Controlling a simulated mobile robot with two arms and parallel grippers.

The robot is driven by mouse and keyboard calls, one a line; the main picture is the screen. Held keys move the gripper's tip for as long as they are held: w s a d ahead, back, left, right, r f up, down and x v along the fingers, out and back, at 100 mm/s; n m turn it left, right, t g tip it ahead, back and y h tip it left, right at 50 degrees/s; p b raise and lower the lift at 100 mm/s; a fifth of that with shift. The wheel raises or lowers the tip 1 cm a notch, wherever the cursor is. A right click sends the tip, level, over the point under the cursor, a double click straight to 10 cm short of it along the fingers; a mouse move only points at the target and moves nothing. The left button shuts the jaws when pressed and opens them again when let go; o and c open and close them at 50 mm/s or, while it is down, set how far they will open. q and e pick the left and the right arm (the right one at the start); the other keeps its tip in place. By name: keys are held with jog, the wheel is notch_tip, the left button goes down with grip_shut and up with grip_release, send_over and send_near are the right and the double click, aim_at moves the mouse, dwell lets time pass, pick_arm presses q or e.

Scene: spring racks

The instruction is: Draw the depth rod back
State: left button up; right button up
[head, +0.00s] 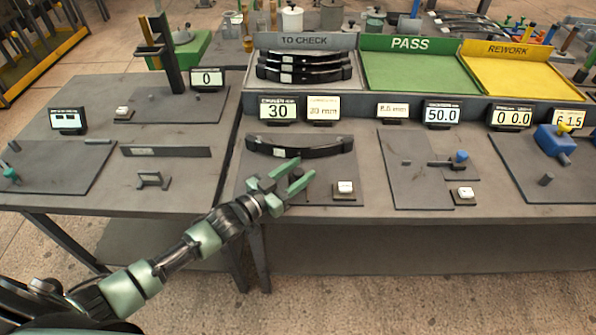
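My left gripper (294,173) is open, with its two green fingers apart and nothing visible between them. It is above the front of a dark plate, just in front of a black curved leaf spring (300,147). A dark rod with a blue knob (461,156) lies on the plate to the right, below the display reading 50.0 (442,114); it may be the depth rod, but I cannot tell for sure. My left gripper is well to its left and does not touch it. My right gripper is not in view.
White buttons stand on the bench at the middle (345,187) and right (464,192). A blue device (553,141) stands at far right. Behind are the TO CHECK rack (304,41) holding several springs, the green PASS tray (412,75) and the yellow REWORK tray (508,82).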

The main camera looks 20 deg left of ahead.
pick_arm(q)
grip_shut()
dwell(1.2)
